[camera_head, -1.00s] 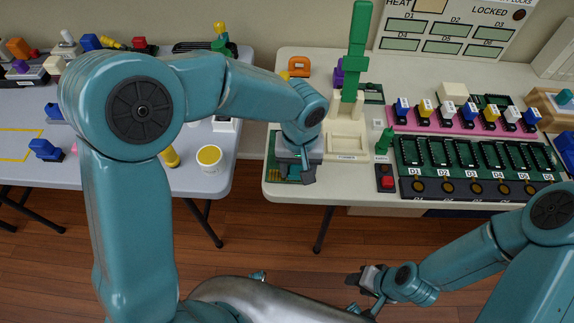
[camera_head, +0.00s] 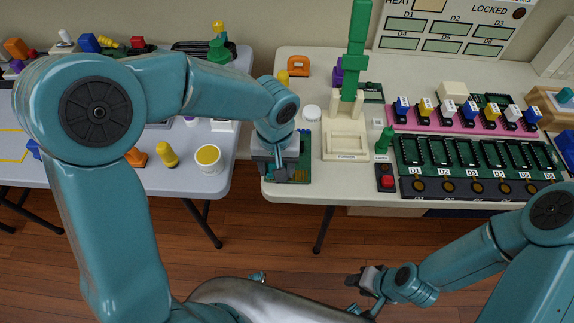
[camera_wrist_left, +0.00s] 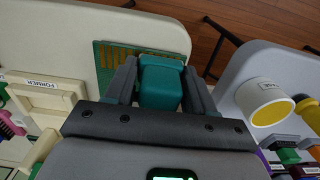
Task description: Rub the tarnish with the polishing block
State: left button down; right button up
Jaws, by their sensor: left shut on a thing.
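My left gripper (camera_head: 278,176) is over the left front part of a green circuit board (camera_head: 301,166) at the front left corner of the right table. In the left wrist view, my left gripper (camera_wrist_left: 160,75) is shut on a teal polishing block (camera_wrist_left: 160,82), one finger on each side. The board (camera_wrist_left: 103,62) shows there beside the block, with a row of gold contacts along its edge. I cannot make out tarnish on the contacts or tell whether the block touches the board. My right gripper (camera_head: 362,281) is low over the floor, away from the tables; its jaw opening is unclear.
A cream fixture (camera_head: 346,141) with a tall green lever (camera_head: 355,50) stands right of the board. A white round piece (camera_head: 311,113) lies behind the board. A white cup with a yellow top (camera_head: 208,158) stands on the left table, across a gap. A red-button box (camera_head: 386,180) is farther right.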

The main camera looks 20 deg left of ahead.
dwell(0.3)
pick_arm(q)
jog(key=shift+w+d, duration=0.2)
jog(key=shift+d, duration=0.45)
jog(key=shift+w+d, duration=0.15)
jog(key=shift+d, duration=0.45)
jog(key=shift+r, duration=0.1)
notch_tip(320, 180, up, 6)
jog(key=p, duration=0.4)
jog(key=shift+p, duration=0.35)
